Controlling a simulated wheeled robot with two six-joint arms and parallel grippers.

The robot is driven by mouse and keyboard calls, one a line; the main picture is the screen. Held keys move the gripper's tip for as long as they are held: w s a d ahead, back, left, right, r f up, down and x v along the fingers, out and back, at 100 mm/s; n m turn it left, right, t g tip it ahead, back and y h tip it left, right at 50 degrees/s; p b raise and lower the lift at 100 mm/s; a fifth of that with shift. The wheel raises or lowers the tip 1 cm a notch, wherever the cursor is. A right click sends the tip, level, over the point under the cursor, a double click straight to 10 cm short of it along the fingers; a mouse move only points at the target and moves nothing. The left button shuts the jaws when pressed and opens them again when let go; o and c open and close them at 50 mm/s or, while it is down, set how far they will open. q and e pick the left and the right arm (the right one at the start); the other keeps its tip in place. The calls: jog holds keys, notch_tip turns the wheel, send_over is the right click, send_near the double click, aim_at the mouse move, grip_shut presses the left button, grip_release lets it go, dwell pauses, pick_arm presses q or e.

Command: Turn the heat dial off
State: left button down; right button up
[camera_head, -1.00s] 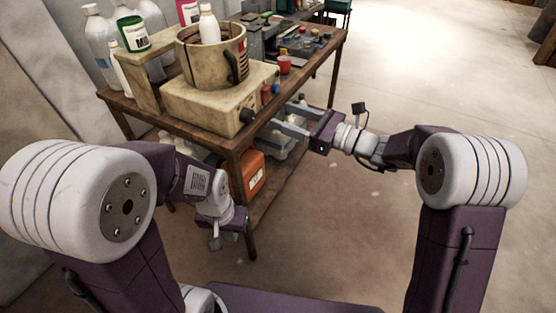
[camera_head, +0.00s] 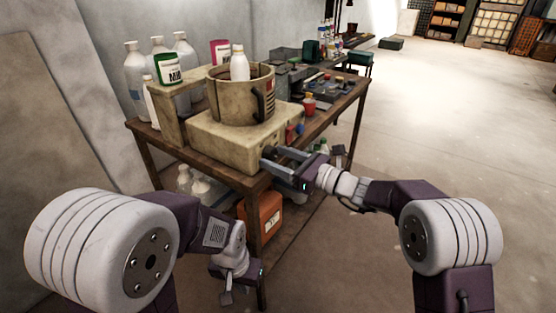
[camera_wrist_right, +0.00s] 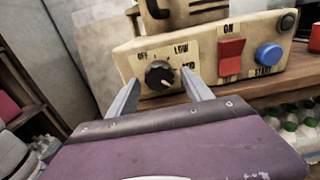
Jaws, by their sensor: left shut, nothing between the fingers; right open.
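The heat dial (camera_wrist_right: 159,74) is a round black knob on the front of the beige heater box (camera_head: 225,145). In the right wrist view OFF and LOW are printed around it, with a partly hidden label at its right; a pale mark shows on the knob's lower right. My right gripper (camera_head: 272,160) is open and points at the dial. In the right wrist view its fingers (camera_wrist_right: 161,98) lie to either side below the knob; I cannot tell whether they touch it. My left gripper (camera_head: 240,275) is shut and empty, low in front of the table, its fingertips hardly visible.
A red switch (camera_wrist_right: 231,57) and a blue button (camera_wrist_right: 269,55) sit right of the dial. A beige pot (camera_head: 232,100) holding a white bottle stands on the box. An orange container (camera_head: 264,218) is under the wooden table (camera_head: 190,160). Open floor lies to the right.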

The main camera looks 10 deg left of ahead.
grip_shut()
jog(key=shift+f+n+b, duration=0.2)
jog(key=shift+n+b, duration=0.3)
jog(key=shift+b, duration=0.25)
jog(key=n+b, duration=0.6)
jog(key=b, duration=0.1)
jog(key=n+b, duration=0.7)
jog(key=b, duration=0.1)
jog(key=shift+w+d, duration=0.1)
jog(key=shift+w, duration=0.1)
jog(key=n+b, duration=0.2)
jog(key=b, duration=0.1)
jog(key=shift+r+n, duration=0.15)
jog(key=shift+n, duration=0.25)
jog(key=n+b, duration=0.2)
jog(key=n, duration=0.1)
jog(key=shift+r+n, duration=0.1)
jog(key=shift+n, duration=0.2)
jog(key=n+b, duration=0.2)
jog(key=n, duration=0.1)
jog(key=shift+r, duration=0.15)
jog(key=shift+r+n+b, duration=0.1)
jog(key=shift+n+b, duration=0.6)
jog(key=shift+n, duration=1)
